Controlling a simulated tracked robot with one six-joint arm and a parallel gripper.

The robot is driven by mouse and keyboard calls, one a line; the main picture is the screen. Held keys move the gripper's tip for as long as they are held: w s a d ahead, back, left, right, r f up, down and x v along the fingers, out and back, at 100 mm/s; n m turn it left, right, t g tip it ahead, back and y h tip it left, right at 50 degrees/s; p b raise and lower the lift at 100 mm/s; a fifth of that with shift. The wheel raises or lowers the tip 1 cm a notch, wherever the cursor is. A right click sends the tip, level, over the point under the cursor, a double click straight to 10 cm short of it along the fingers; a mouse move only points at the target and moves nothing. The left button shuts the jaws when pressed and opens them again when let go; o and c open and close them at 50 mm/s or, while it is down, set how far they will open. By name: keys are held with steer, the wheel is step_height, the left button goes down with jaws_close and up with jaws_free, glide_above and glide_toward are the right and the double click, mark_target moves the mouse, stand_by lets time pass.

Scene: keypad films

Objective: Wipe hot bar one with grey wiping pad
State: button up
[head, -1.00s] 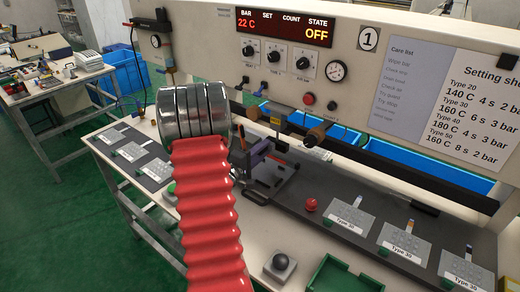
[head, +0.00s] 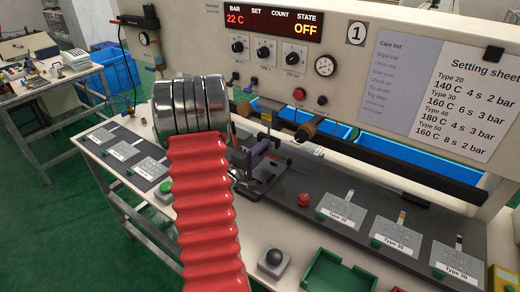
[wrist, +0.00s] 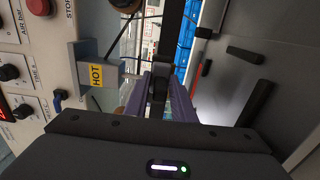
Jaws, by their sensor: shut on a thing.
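My gripper (wrist: 160,95) has purple fingers, shut on a small dark grey piece (wrist: 158,86), which I take to be the grey wiping pad. Its full shape is hidden between the fingers. In the head view my gripper (head: 256,156) is low in front of the machine, partly behind my red arm sleeve. A long black bar (head: 410,172) with a brown end piece runs along the machine's front, right of my gripper. I cannot tell whether it is hot bar one. A yellow HOT label (wrist: 96,75) is close to the fingers, on their left in the wrist view. Contact between pad and bar cannot be made out.
The machine's display (head: 275,22) reads 22 C and OFF. A red knob (head: 304,199), labelled sample cards (head: 342,210) and a green tray (head: 335,272) stand on the bench. Blue bins (head: 395,157) are behind the bar. A cluttered side table (head: 45,75) is far left.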

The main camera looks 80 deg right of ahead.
steer(key=shift+s+a, duration=0.25)
steer(key=shift+s, duration=0.4)
steer(key=shift+s+a, duration=0.2)
steer(key=shift+s, duration=0.45)
steer(key=shift+a, duration=0.1)
steer(key=shift+w, duration=0.2)
steer(key=shift+w+d+r, duration=0.1)
steer(key=shift+w+d, duration=0.4)
steer(key=shift+w, duration=0.35)
steer(key=shift+w+d, duration=0.45)
steer(key=shift+w, duration=0.4)
steer(key=shift+w+d, duration=0.15)
steer(key=shift+w, duration=0.1)
steer(key=shift+w+d, duration=0.3)
steer(key=shift+w, duration=0.55)
steer(key=shift+w+d, duration=0.25)
steer(key=shift+w, duration=0.55)
steer(key=shift+a, duration=0.1)
